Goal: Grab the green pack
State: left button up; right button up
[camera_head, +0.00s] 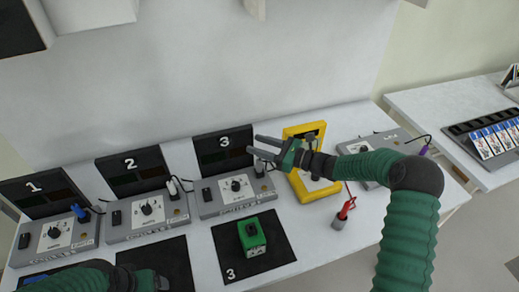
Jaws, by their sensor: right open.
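The green pack (252,236) is a small green block standing on the black mat marked 3 (280,253), in the middle of the table. Its top and a pale front end show. My right gripper (258,148) is open and empty, reaching in from the right. It points left in front of the black panel numbered 3, up the picture from the pack and apart from it. My left arm shows at the bottom left, over the mats. Its gripper (160,283) shows only partly near the bottom edge, and its jaws cannot be made out.
Grey control boxes (237,190) with dials stand in a row below black panels numbered 1, 2 and 3. A yellow device (306,187) lies under my right arm. A red-handled tool (346,208) stands in a grey holder. A side table (440,105) holds a black rack.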

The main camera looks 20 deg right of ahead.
aim_at(254, 242)
jog(key=k, duration=0.95)
